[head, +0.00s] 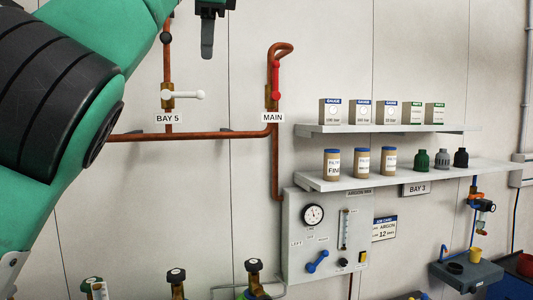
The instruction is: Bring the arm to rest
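My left arm, green and black, fills the left side of the head view. My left gripper (207,52) hangs down at the top edge, dark grey, in front of the bare wall between the BAY 5 valve (168,95) and the MAIN valve (275,80). It appears apart from both. I see its fingers edge-on, so I cannot tell whether they are open or shut; nothing shows held below them. The BAY 5 valve has a white lever lying level, and the MAIN valve has a red lever standing upright. My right gripper is not in view.
Copper pipe (200,135) runs along the wall. Two shelves at right hold boxes (331,112), jars (332,164) and dark fittings (421,160). Below is a gauge panel (296,245) with a blue lever. Cylinder valves (254,280) stand along the bottom. A grey tray (485,270) is at lower right.

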